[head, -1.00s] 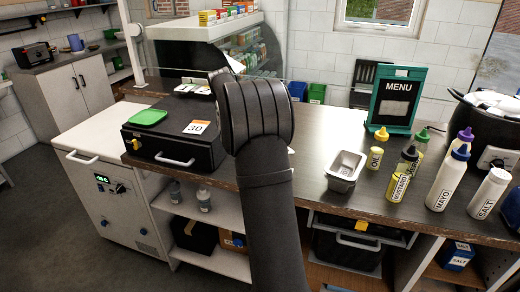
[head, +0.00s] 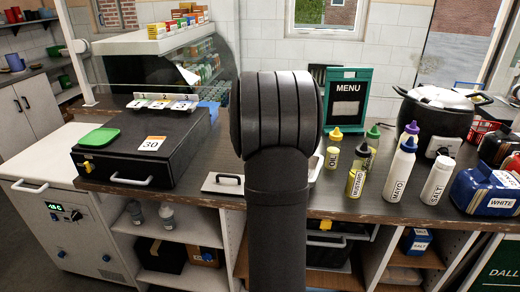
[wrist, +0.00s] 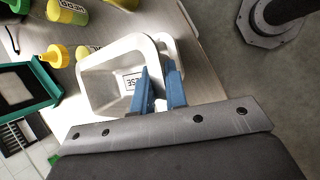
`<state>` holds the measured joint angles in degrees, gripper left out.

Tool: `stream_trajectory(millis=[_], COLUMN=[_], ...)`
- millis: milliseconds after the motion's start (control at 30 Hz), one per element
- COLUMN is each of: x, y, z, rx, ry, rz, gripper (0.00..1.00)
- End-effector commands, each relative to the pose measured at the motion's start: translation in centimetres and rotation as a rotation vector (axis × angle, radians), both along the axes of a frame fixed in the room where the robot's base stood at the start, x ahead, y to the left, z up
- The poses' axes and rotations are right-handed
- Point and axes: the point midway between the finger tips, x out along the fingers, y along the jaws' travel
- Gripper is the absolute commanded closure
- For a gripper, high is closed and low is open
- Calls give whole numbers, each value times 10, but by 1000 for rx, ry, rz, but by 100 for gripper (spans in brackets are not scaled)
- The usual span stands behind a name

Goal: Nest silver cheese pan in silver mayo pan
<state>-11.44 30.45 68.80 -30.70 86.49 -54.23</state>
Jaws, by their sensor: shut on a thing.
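The silver cheese pan (wrist: 105,82) fills the middle of the wrist view, its label partly hidden and readable only as "ESE". My gripper (wrist: 160,78) has its blue fingers shut on the right side wall of this pan. A second silver rim (wrist: 181,52), likely the mayo pan, shows behind its right side; no label is seen on it. I cannot tell whether one pan sits inside the other or hangs above it. In the head view my arm hides the gripper, and only a sliver of a silver pan (head: 316,166) shows at its right.
An oil bottle (head: 333,150), a mustard bottle (head: 356,178), a mayo bottle (head: 399,170) and a salt bottle (head: 437,180) stand right of my arm. A menu board (head: 346,97) is behind.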

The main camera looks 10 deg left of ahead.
Motion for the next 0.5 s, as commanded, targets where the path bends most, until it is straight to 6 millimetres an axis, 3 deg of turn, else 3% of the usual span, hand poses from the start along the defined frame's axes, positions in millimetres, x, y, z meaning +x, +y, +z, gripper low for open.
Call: stream_trajectory(millis=[33,167,500], x=[1,2,3], y=[-11,-23,-25], z=[2,4,4], rx=[0,-1,-1], ry=[-5,-8,-10], rz=[16,51,58], gripper=[100,100,100])
